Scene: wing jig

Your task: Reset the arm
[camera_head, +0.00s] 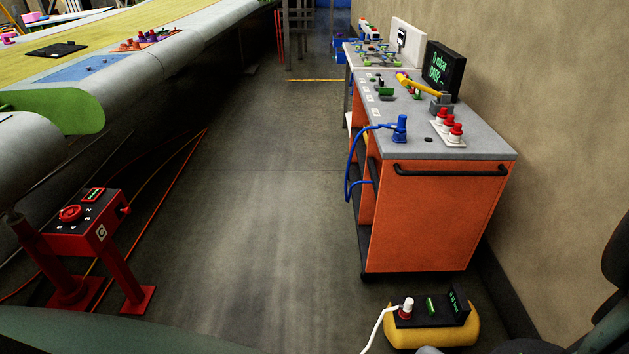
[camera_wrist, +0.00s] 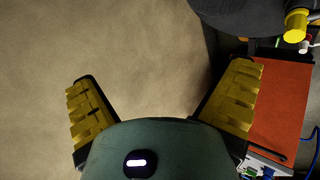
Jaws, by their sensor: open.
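My gripper (camera_wrist: 160,88) shows in the wrist view with its two yellow ridged fingers spread wide apart. It is open and nothing is between the fingers. Behind it is a bare tan surface that looks like the wall. Dark parts of my arm show at the right edge of the head view, but the gripper itself is not visible there.
An orange cart (camera_head: 437,220) stands along the wall (camera_head: 570,90), with a blue plug (camera_head: 400,129), red-and-white connectors and a dark screen (camera_head: 443,70) on top. A yellow-based box (camera_head: 432,328) is below. A red stand (camera_head: 87,225) and the wing (camera_head: 150,50) are left. The middle floor is clear.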

